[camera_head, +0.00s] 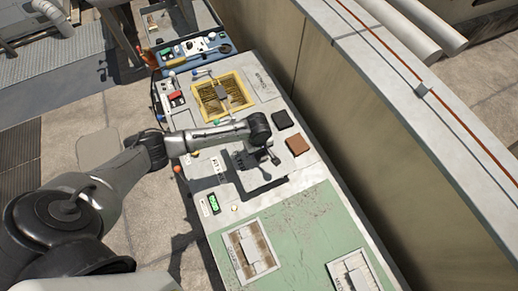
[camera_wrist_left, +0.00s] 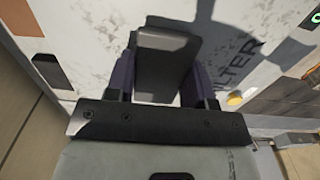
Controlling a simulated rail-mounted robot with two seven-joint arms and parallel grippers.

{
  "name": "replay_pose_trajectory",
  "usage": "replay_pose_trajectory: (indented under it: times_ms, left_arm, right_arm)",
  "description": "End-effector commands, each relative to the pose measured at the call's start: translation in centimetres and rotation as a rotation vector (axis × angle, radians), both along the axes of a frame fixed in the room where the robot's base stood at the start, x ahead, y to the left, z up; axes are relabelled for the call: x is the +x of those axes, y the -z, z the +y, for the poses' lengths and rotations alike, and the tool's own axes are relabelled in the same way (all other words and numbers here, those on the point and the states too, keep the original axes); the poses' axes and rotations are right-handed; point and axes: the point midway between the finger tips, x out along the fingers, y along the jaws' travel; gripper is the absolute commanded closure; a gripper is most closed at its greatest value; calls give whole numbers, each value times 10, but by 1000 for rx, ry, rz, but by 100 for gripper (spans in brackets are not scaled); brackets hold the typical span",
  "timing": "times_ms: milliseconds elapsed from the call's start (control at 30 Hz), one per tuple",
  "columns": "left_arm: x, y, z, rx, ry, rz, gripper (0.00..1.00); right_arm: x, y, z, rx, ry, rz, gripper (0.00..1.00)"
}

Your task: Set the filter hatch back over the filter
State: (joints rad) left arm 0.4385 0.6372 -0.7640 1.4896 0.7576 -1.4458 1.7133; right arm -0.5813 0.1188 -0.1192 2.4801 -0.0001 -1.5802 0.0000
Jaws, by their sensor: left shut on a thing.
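The filter (camera_head: 213,103) looks like the brown slatted insert in a yellow frame near the far end of the machine top, and it is uncovered. The filter hatch (camera_head: 270,174) is a pale scuffed panel on the near side of it, marked FILTER in the left wrist view (camera_wrist_left: 105,62). My left gripper (camera_head: 257,158) is shut on the hatch's dark grey handle (camera_wrist_left: 165,62), with one finger on each side. Dark shadow edges the hatch in the head view. Whether it touches the deck is unclear. My right gripper is not in view.
A black block (camera_head: 282,119) and a brown block (camera_head: 297,145) lie right of my gripper. A green display (camera_head: 213,203) is at the left edge. A blue tray (camera_head: 190,50) with tools stands beyond. A tall wall (camera_head: 350,110) runs along the right.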

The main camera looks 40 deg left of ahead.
Motion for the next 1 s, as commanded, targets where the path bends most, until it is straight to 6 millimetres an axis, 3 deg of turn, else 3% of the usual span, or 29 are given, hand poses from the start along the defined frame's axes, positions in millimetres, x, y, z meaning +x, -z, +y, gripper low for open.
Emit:
replay_pose_trajectory:
  times_ms: [267,700,1000]
  left_arm:
    - [1,12,0,-1,2,-3,87]
    - [1,44,0,0,3,-2,87]
    - [1,68,-1,-1,1,-1,87]
  right_arm:
    - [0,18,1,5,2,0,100]
    - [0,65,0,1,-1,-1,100]
    - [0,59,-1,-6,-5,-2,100]
